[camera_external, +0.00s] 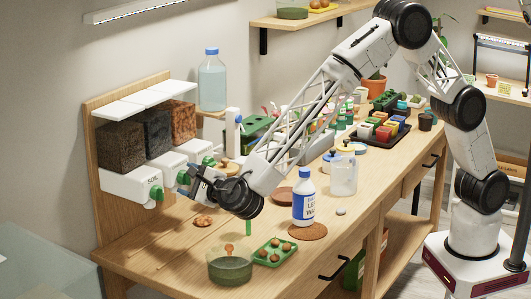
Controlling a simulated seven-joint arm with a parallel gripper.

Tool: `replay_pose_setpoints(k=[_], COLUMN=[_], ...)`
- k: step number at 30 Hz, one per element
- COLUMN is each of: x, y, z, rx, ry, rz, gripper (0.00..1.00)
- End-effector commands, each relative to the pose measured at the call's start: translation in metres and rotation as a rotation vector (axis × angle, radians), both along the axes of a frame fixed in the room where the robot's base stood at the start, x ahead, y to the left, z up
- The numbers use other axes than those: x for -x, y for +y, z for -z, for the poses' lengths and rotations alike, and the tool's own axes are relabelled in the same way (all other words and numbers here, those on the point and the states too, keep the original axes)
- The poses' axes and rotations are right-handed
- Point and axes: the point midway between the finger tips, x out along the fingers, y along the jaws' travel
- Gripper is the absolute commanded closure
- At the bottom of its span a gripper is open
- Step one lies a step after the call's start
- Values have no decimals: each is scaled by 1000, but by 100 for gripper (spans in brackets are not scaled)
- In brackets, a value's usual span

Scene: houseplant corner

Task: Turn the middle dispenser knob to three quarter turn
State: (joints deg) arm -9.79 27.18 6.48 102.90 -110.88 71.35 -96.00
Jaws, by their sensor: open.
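The dispenser (130,185) stands against the wooden back panel at the left, with three bins of dark brown, black and orange-brown material. Each white outlet has a green knob on its front. The middle knob (183,177) shows just left of my gripper and is partly hidden by it. The left knob (156,193) and the right knob (208,161) are also in view. My gripper (195,182) is open, its dark fingers pointing left at the middle knob. I cannot tell whether they touch or surround it, nor the knob's exact angle.
Below my gripper, a green bowl (230,270) and a green tray (274,253) of bulbs stand on the wooden bench (165,255). A white-and-blue bottle (304,200) stands on a brown disc to the right.

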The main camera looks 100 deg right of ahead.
Motion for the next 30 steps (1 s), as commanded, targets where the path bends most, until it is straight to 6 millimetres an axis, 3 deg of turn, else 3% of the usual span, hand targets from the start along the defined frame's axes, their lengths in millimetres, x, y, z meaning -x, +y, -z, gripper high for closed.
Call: replay_pose_setpoints(k=[2, 11, 30], x=[0, 0, 0], y=[0, 0, 0], z=[0, 0, -1], rx=[0, 0, -124], ry=[0, 0, -124], rz=[0, 0, -1], gripper=[36, 82, 83])
